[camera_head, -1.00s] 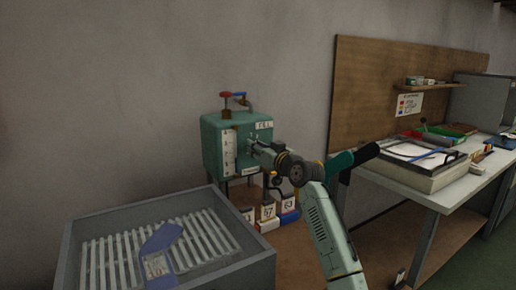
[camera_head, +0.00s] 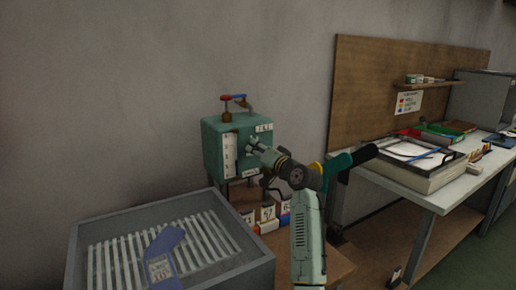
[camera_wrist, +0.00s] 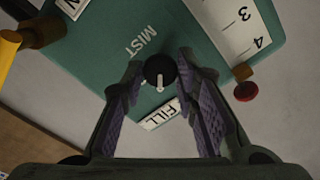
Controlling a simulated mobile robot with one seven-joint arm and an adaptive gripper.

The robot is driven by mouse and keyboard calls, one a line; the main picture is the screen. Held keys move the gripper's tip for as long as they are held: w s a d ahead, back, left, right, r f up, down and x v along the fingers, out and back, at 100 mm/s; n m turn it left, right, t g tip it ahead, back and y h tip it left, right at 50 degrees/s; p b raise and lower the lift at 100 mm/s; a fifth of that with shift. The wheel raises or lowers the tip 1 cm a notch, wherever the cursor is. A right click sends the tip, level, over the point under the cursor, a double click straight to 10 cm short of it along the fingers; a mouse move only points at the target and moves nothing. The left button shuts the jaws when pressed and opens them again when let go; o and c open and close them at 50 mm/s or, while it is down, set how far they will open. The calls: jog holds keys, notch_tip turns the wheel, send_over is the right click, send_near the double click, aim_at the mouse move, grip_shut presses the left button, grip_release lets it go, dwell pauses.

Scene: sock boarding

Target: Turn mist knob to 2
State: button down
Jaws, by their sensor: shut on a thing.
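The teal machine (camera_head: 212,150) stands against the wall beyond my arm. In the wrist view its face (camera_wrist: 118,58) carries the word MIST beside the black mist knob (camera_wrist: 158,68). The knob has a white pointer mark directed down in the picture, toward the FILL label (camera_wrist: 161,114). My gripper (camera_wrist: 161,66) has one finger on each side of the knob and is shut on it. In the head view my gripper (camera_head: 254,147) is at the machine's front and hides the knob. I cannot read which number the pointer is at.
A grey slatted tray (camera_head: 262,270) holds a blue item (camera_head: 163,258) at front left. Small numbered blocks (camera_head: 267,213) stand below the machine. A workbench (camera_head: 440,198) is on the right. A red knob (camera_wrist: 246,91) sits near the white gauge strip (camera_wrist: 236,22).

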jog(key=shift+r+m, duration=0.1)
jog(key=shift+m, duration=0.2)
jog(key=c, duration=1.3)
grip_release()
jog(key=v, duration=1.2)
jog(key=shift+d, duration=0.1)
